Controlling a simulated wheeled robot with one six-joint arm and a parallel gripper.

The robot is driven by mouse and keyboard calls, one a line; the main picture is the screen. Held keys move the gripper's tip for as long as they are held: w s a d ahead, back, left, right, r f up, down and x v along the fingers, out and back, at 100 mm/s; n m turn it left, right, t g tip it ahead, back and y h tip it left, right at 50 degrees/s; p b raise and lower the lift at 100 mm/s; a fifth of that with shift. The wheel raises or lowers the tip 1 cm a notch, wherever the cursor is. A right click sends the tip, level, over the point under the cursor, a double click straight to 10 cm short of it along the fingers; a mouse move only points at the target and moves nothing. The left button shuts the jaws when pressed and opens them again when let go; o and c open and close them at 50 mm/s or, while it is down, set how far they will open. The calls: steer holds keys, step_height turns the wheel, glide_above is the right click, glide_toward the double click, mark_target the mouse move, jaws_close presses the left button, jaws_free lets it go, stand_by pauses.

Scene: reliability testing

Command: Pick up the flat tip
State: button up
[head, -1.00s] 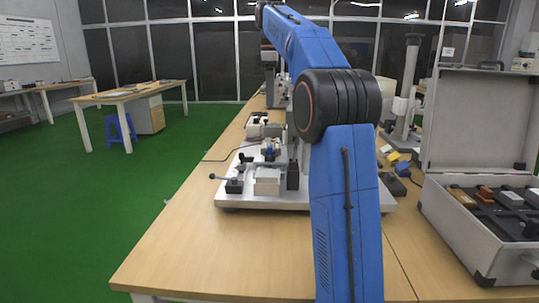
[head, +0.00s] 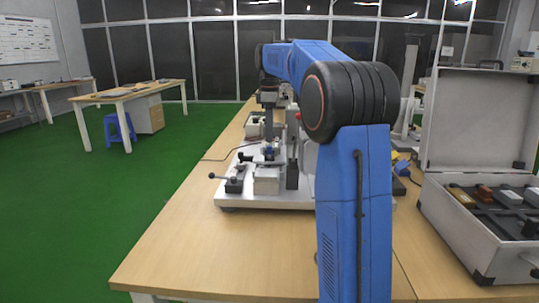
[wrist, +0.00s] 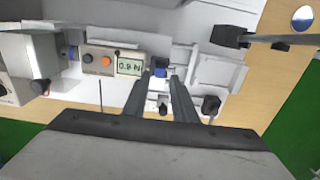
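My gripper (head: 268,135) points down over the white test stand on the bench. In the wrist view its two dark fingers (wrist: 169,80) are apart, with a gap between them and nothing clearly held. A small blue part (wrist: 160,72) lies just beyond the fingertips, near the left finger; it also shows in the head view (head: 268,151) under my gripper. I cannot make out for certain which piece is the flat tip; it may be hidden by the fingers or too small to tell.
The stand's base plate (head: 240,204) carries a grey block (head: 266,181) and a lever with a black knob (head: 212,176). In the wrist view a digital display (wrist: 130,67) sits left of the fingers. An open case (head: 465,235) with several blocks stands at right.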

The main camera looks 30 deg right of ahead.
mark_target(269, 146)
steer(key=shift+f, duration=1.9)
steer(key=shift+c, duration=0.6)
jaws_close()
steer(key=shift+r, duration=0.1)
